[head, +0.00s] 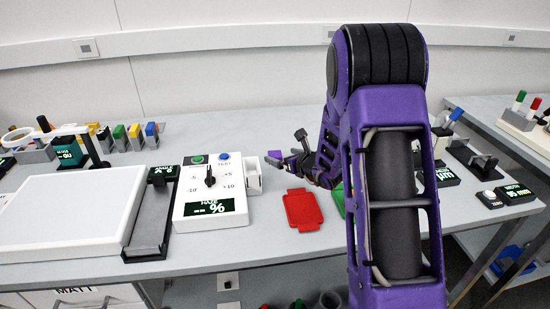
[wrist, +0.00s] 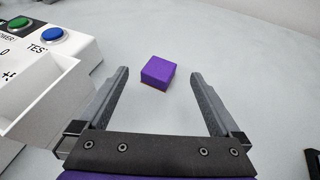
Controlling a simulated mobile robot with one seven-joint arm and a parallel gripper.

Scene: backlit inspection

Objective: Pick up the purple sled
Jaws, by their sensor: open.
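A small purple block, the only thing here that fits the purple sled (wrist: 157,73), lies on the grey bench in the wrist view. It shows ahead of my gripper (wrist: 159,78), roughly centred between the two open fingertips, with clear gaps on both sides. Nothing is held. In the head view the purple sled (head: 274,153) shows as a small patch just left of my gripper (head: 298,142). My purple arm hides part of the gripper and the bench behind it there.
A white control box (head: 211,190) with knob and buttons stands left, with an open white bin (head: 253,178) on its right side. A red plate (head: 302,210) lies nearer on the bench. Coloured blocks stand at the back left. Bench around the sled is clear.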

